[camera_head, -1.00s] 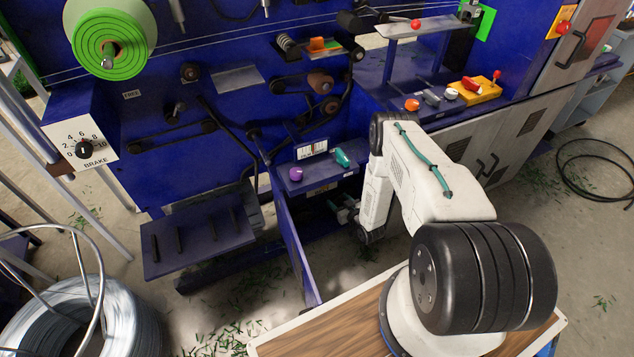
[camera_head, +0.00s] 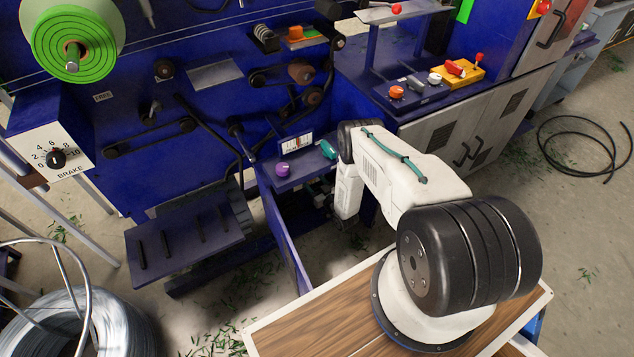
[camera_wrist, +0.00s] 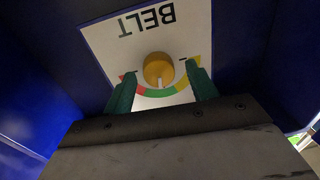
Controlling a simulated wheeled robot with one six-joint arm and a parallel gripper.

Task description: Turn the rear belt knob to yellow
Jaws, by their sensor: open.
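In the wrist view, the yellow-orange belt knob (camera_wrist: 158,68) sits on a white panel (camera_wrist: 104,42) marked BELT, which appears upside down. A white mark on the knob points down in the picture, towards a coloured arc (camera_wrist: 180,88) with red, green and yellow parts. My gripper (camera_wrist: 160,74) is open, with one teal finger on each side of the knob's lower part. I cannot tell whether the fingers touch it. In the head view, my arm (camera_head: 405,165) reaches down beside the blue machine, and the belt knob and fingers are hidden.
A purple knob (camera_head: 283,170) and a teal knob (camera_head: 328,149) stand on a ledge near my arm. A blue panel (camera_head: 285,240) rises left of it. The brake dial (camera_head: 57,158) is far left. A wire coil (camera_head: 85,325) lies at lower left. Blue walls flank the gripper.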

